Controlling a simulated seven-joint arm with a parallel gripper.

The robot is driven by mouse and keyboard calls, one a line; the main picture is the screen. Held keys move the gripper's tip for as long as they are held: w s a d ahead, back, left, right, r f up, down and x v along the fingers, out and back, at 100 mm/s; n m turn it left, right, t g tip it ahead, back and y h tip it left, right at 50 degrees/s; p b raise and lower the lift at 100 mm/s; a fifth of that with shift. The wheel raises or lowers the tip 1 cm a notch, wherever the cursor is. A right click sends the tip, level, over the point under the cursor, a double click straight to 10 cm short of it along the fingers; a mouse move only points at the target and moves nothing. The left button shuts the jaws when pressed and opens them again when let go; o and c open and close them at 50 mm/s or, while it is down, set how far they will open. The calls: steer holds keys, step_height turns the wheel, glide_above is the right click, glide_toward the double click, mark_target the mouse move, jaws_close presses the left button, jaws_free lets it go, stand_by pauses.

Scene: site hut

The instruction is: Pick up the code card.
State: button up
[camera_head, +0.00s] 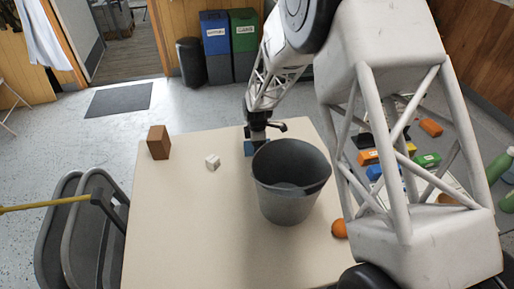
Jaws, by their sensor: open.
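I cannot pick out a code card for certain. My gripper (262,137) is open at the far side of the table, just behind the grey bucket (287,205), whose rim hides part of the area below it. A small blue thing (249,148) shows directly below and beside my gripper; its full shape is hidden and I cannot tell whether they touch. A small white block (212,162) with dark marks lies on the table to the left of my gripper, apart from it.
A brown block (159,142) stands at the table's far left. An orange ball (339,228) lies right of the bucket, near my arm. Several coloured things, including a green block (427,160), lie at right, partly behind my arm. The front left of the beige table (185,235) is clear.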

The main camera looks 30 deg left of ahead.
steer(key=shift+f, duration=0.25)
stand_by(0.4)
steer(key=c, duration=1)
